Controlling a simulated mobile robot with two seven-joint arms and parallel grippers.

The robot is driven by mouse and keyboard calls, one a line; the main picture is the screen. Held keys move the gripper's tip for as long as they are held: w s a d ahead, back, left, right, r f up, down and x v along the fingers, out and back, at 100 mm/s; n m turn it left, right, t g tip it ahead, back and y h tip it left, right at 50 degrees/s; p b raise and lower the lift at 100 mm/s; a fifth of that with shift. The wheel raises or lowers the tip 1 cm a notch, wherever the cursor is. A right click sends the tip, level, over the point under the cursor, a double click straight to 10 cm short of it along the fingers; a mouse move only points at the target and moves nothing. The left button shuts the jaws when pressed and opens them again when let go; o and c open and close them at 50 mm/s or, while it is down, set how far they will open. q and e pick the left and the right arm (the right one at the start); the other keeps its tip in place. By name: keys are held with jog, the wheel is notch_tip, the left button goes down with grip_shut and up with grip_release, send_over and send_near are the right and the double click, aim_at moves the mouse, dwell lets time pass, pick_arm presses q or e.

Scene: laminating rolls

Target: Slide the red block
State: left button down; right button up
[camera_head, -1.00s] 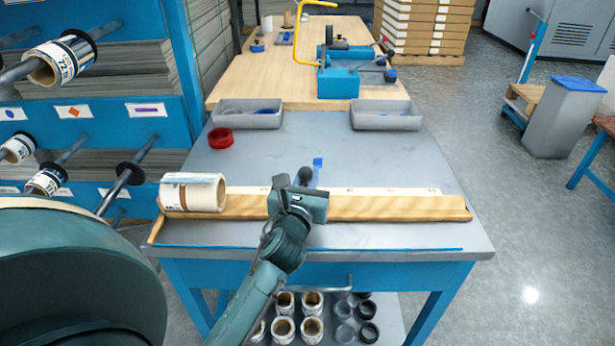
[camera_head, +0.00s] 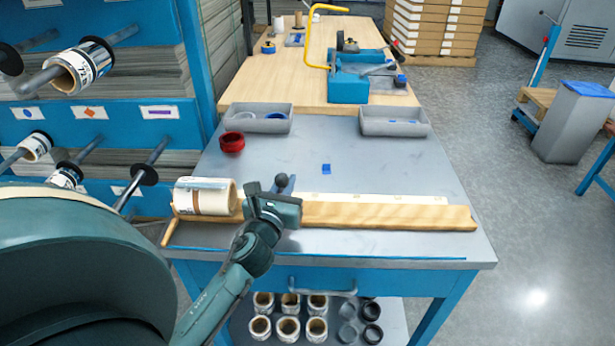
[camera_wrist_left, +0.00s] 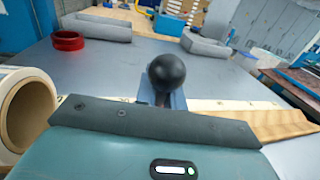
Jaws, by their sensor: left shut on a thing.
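A wooden bar (camera_head: 390,215) with a pale marked strip along its back edge lies across the grey table. My left gripper (camera_head: 278,198) is over the bar, just right of the white roll (camera_head: 205,196). It is shut on a part with a dark ball knob; the wrist view shows the knob (camera_wrist_left: 165,70) above a blue-grey piece (camera_wrist_left: 166,98). The gripper body hides the grip itself. I see no clearly red block; the only red thing is a red ring (camera_head: 232,143) at the table's back left, apart from the gripper. My right gripper is not in view.
Two grey trays (camera_head: 258,124) (camera_head: 394,128) stand at the table's back edge. A small blue patch (camera_head: 326,169) lies behind the bar. Rolls on rods (camera_head: 75,68) stick out from the blue rack at left.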

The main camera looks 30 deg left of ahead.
pick_arm(q)
jog(key=shift+s+a, duration=0.25)
jog(key=shift+a, duration=0.25)
jog(key=c, duration=1.5)
grip_release()
jog(key=shift+d, duration=0.1)
jog(key=b+v, duration=0.2)
jog(key=v, duration=1)
jog(key=shift+f, duration=0.1)
jog(key=shift+s+d, duration=0.2)
jog(key=shift+s, duration=0.3)
